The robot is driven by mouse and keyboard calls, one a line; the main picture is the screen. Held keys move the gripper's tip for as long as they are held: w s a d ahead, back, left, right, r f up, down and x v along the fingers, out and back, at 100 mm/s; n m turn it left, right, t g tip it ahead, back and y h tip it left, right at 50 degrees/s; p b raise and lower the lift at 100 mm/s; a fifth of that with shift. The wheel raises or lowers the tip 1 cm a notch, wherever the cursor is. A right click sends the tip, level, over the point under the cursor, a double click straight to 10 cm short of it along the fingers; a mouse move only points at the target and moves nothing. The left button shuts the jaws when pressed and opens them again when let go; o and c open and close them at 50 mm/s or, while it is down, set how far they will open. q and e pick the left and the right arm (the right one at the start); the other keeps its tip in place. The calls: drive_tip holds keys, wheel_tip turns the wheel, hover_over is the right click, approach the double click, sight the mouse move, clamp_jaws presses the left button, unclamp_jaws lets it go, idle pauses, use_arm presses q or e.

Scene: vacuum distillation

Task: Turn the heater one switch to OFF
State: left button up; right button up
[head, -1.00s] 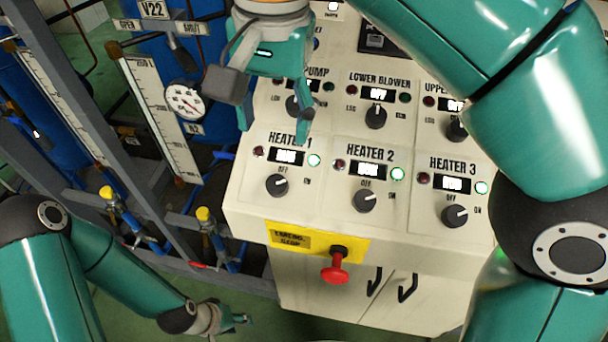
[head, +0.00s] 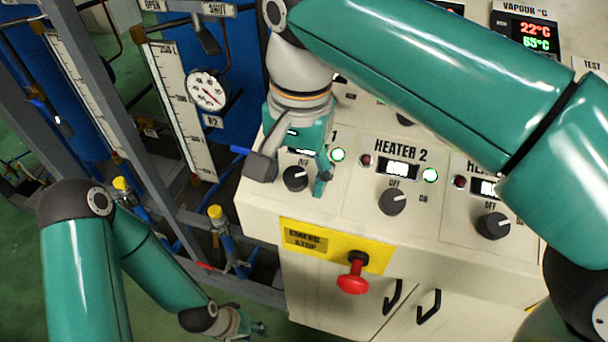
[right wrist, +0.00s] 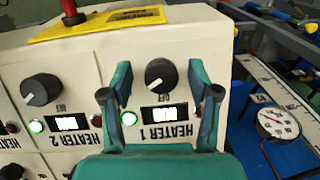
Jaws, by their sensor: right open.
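The heater 1 switch is a black round knob (head: 295,178) on the sloped cream panel; it also shows in the right wrist view (right wrist: 160,75). Its white mark points to the side of the OFF label, the same way as on the heater 2 knob (head: 392,201). The green heater 1 lamp (head: 338,155) is lit. My right gripper (head: 288,172) is open over this knob. In the right wrist view its fingers (right wrist: 158,82) stand on either side of the knob, with gaps. My left gripper (head: 250,326) is low at the bottom, too small to judge.
The heater 3 knob (head: 493,226) is further right. A red emergency stop button (head: 353,277) on a yellow plate (head: 330,247) sticks out below the heater row. A pressure gauge (head: 207,90) and a grey frame with yellow-capped valves (head: 216,213) stand left of the panel.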

drive_tip(key=c, duration=1)
drive_tip(key=shift+w, duration=0.1)
drive_tip(key=shift+c, duration=0.8)
drive_tip(key=shift+d+p, duration=0.1)
drive_tip(key=shift+p, duration=0.2)
drive_tip(key=shift+r+n+h+p, duration=0.2)
drive_tip(key=shift+n+h+p, duration=0.1)
drive_tip(key=shift+n+p, duration=0.6)
drive_tip(key=shift+a+n+h+p, duration=0.2)
drive_tip(key=shift+n+h+p, duration=0.2)
drive_tip(key=shift+n+p, duration=0.75)
drive_tip(key=shift+f+n+h+p, duration=0.2)
drive_tip(key=shift+n+h+p, duration=0.3)
drive_tip(key=shift+n, duration=0.65)
drive_tip(key=n+h, duration=0.1)
drive_tip(key=n, duration=0.3)
drive_tip(key=shift+a+f+n+h, duration=0.1)
drive_tip(key=shift+a+n+h, duration=0.1)
drive_tip(key=shift+n+h, duration=0.2)
